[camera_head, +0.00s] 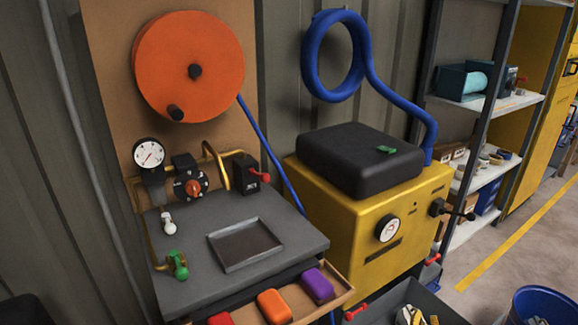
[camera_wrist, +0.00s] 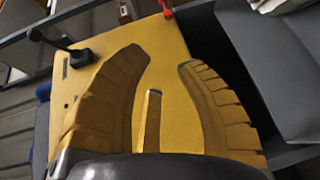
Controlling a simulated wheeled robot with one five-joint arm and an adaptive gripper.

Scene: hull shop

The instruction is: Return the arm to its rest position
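My gripper (camera_wrist: 165,60) shows in the wrist view with its ribbed yellow fingers spread wide apart. It is open, and nothing is held between the fingers. A narrow yellow piece stands upright between them, and I cannot tell whether it is part of the gripper. Behind the fingers is the flat face of a yellow machine (camera_wrist: 168,45) with a black lever (camera_wrist: 62,48) at its upper left. My arm and gripper do not show clearly in the head view.
A grey bench (camera_head: 190,285) holds a shallow tray (camera_head: 222,262), a gauge and valves. An orange reel (camera_head: 215,65) hangs above. Beside it stands a yellow cabinet (camera_head: 345,235) with a black pad (camera_head: 350,160). Below are a drawer with coloured blocks and a blue bin (camera_head: 540,300). Floor shows at right.

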